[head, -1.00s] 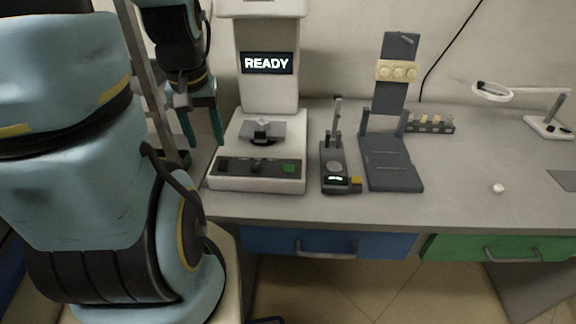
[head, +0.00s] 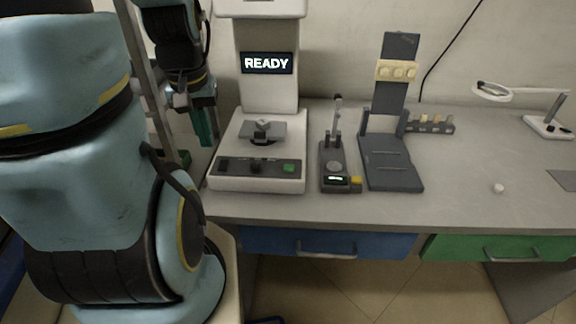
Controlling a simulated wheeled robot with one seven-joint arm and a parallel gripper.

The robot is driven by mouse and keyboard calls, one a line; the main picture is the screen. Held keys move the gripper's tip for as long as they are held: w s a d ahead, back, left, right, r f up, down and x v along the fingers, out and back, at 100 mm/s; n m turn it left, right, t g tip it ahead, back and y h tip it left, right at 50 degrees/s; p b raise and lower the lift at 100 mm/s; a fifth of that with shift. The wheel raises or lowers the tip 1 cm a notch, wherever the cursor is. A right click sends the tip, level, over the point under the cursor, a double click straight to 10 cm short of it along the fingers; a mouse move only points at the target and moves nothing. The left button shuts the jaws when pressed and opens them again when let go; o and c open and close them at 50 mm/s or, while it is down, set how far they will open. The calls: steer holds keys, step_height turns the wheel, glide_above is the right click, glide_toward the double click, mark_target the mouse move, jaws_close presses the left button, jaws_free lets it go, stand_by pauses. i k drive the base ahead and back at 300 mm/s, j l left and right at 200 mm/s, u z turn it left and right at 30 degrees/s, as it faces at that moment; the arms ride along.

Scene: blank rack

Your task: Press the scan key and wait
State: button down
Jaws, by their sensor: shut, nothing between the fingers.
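The white scanning machine (head: 226,182) stands at the left of the bench, with a screen (head: 267,63) that reads READY. Its front panel has a green key (head: 289,168) at the right and dark controls (head: 224,165) at the left and middle; their labels are too small to read. A small grey block (head: 262,128) sits on the machine's grey stage (head: 276,130). My gripper (head: 206,142) is shut and empty, its green fingers together, pointing down just left of the machine. It is apart from the green key.
A small dark device (head: 335,160) with a lit display and yellow key stands right of the machine. Beside it is a dark stand (head: 392,165), then a small rack (head: 430,123). A white knob-like piece (head: 498,188) lies on the open right part of the bench.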

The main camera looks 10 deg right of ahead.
mark_target(287, 168)
steer(key=k+l, duration=0.1)
steer(key=l, duration=0.35)
steer(key=k+l, duration=0.15)
steer(key=l, duration=0.3)
steer(key=k+l, duration=0.1)
steer(key=l, duration=0.35)
steer(key=k+l, duration=0.15)
steer(key=l, duration=0.3)
steer(key=k+l, duration=0.1)
steer(key=l, duration=0.3)
steer(key=k+l, duration=0.15)
steer(key=l, duration=0.3)
steer(key=k+l, duration=0.1)
steer(key=l, duration=0.35)
steer(key=u, duration=2.6)
